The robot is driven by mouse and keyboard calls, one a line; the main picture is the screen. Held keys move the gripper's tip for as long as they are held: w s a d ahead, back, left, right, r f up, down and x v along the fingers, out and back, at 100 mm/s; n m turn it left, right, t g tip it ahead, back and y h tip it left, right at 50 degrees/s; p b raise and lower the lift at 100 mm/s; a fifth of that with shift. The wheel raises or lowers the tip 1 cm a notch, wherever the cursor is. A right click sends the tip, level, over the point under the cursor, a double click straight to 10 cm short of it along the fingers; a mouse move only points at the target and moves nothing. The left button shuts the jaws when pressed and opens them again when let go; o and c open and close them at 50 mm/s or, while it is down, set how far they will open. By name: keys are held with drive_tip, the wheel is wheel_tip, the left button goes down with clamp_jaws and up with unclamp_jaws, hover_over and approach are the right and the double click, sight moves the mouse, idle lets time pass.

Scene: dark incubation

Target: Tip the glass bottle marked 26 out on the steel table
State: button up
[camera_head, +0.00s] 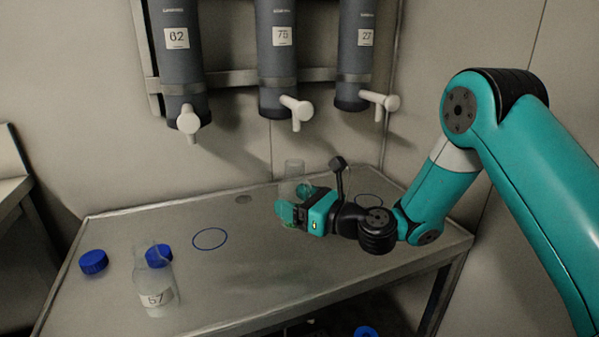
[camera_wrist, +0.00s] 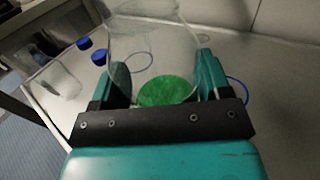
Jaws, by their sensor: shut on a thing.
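My gripper (camera_head: 296,205) is shut on a clear glass bottle (camera_head: 294,168) above the right half of the steel table (camera_head: 240,285). The bottle looks roughly upright in the head view, and its lower part is hidden by the fingers. In the wrist view the bottle (camera_wrist: 145,45) stands between both fingers of my gripper (camera_wrist: 165,80), with bright green contents (camera_wrist: 168,91) low in it. No number shows on it in either view. Whether its base touches the table cannot be told.
Another clear bottle marked 57 (camera_head: 157,299) stands front left, near blue caps (camera_head: 93,262) (camera_head: 158,256). Blue rings (camera_head: 210,239) (camera_head: 369,200) mark the tabletop. Grey dispensers (camera_head: 180,60) (camera_head: 279,55) (camera_head: 357,50) with white taps hang above its back edge.

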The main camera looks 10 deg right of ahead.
drive_tip(key=shift+w+d, duration=0.2)
drive_tip(key=shift+w, duration=0.3)
drive_tip(key=shift+w+f+b, duration=0.1)
drive_tip(key=shift+f+b, duration=0.3)
drive_tip(key=shift+b, duration=0.1)
drive_tip(key=f+n+b, duration=0.1)
drive_tip(key=n+b, duration=0.1)
drive_tip(key=b, duration=0.1)
drive_tip(key=s+a+f+n+b, duration=0.1)
drive_tip(key=b, duration=0.2)
drive_tip(key=f+n+b, duration=0.1)
drive_tip(key=n+b, duration=0.1)
drive_tip(key=b, duration=0.1)
drive_tip(key=shift+s+a+f+n+h, duration=0.25)
drive_tip(key=shift+s+a+n+h, duration=0.05)
drive_tip(key=shift+s+a, duration=0.1)
drive_tip(key=shift+w+d+r, duration=0.1)
drive_tip(key=shift+d+r, duration=0.05)
drive_tip(key=shift+r, duration=0.2)
drive_tip(key=shift+n, duration=0.3)
drive_tip(key=shift+w+d+r, duration=0.1)
drive_tip(key=shift+d+r, duration=0.05)
drive_tip(key=shift+r, duration=0.05)
drive_tip(key=shift+w+d+r+n, duration=0.2)
drive_tip(key=shift+d+r+n, duration=0.1)
drive_tip(key=shift+n, duration=0.5)
